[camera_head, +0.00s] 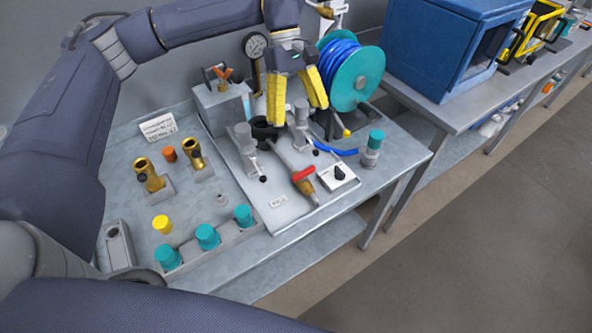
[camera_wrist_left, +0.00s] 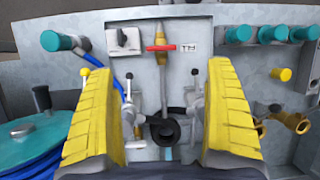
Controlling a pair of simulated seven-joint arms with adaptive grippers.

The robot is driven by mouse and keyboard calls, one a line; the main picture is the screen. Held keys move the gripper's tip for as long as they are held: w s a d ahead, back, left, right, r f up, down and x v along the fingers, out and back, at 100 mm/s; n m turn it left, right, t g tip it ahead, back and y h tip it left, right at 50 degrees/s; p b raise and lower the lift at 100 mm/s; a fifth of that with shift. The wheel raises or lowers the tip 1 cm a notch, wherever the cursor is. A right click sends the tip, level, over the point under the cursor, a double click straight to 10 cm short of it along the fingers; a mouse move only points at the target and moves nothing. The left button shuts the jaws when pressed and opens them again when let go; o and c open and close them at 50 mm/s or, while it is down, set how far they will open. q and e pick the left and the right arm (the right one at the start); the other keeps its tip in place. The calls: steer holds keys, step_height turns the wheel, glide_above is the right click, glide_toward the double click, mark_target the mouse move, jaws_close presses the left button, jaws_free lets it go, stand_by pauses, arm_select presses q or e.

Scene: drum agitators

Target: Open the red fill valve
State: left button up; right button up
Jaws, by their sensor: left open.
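The red fill valve handle (camera_head: 303,173) sits on a brass body (camera_head: 305,186) near the front of the light grey plate. In the left wrist view the red handle (camera_wrist_left: 160,48) lies crosswise on the brass fitting, at the top centre. My left gripper (camera_head: 296,110) has yellow ribbed fingers and is above the back of the plate, behind the valve and apart from it. In the left wrist view its fingers (camera_wrist_left: 160,135) are spread wide with nothing held between them. A black ring-shaped part (camera_head: 264,129) lies below the fingers. My right gripper is not seen.
Grey clamps (camera_head: 245,150) stand on the plate beside the pipe. A white box with a black knob (camera_head: 338,174) is right of the valve. A teal reel with blue hose (camera_head: 356,78) stands at the back right. Teal-capped parts (camera_head: 207,236) line the left front.

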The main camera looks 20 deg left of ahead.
arm_select(q)
steer(key=a, duration=0.2)
glide_toward(304, 172)
steer(key=shift+t, duration=0.3)
steer(key=x, duration=1)
steer(key=shift+s+a, duration=0.1)
steer(key=shift+s, duration=0.05)
steer(key=c, duration=1.4)
